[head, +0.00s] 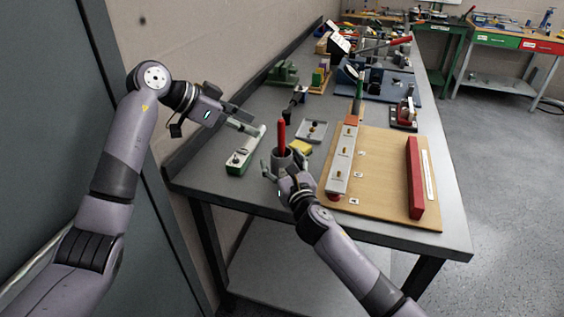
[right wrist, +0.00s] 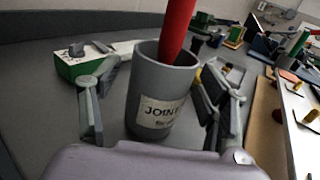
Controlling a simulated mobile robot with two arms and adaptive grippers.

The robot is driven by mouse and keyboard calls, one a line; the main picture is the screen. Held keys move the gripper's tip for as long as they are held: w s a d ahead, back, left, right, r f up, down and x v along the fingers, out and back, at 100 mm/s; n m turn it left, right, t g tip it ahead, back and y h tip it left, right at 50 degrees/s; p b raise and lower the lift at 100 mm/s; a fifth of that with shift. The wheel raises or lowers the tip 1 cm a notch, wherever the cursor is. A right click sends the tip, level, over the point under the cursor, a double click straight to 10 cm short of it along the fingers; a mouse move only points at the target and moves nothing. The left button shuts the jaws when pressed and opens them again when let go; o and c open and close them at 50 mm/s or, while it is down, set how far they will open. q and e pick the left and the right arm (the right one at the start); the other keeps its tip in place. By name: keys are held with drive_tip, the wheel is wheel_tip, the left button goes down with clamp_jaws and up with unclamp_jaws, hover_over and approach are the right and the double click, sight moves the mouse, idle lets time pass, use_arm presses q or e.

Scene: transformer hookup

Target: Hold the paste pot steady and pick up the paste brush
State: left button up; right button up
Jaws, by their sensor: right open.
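The grey paste pot (head: 281,162) stands upright near the front left of the bench. In the right wrist view the pot (right wrist: 158,112) bears a partly readable "JOIN" label. The red-handled paste brush (head: 281,136) stands in it, and its lower end is hidden inside. The brush handle (right wrist: 176,28) also shows in the right wrist view. My right gripper (head: 283,167) is open, with a finger on each side of the pot; the right wrist view shows gaps beside the pot. My left gripper (head: 246,120) is open and empty, up and left of the brush.
A green and white block-like tool (head: 240,160) lies left of the pot. A yellow sponge-like block (head: 300,147) and a small grey tray (head: 312,131) sit just behind it. A wooden board (head: 385,190) with a grey bar and red bar lies right.

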drive_tip(key=shift+c, duration=0.5)
use_arm(q)
drive_tip(key=shift+o, duration=0.4)
use_arm(e)
drive_tip(key=c, duration=1.3)
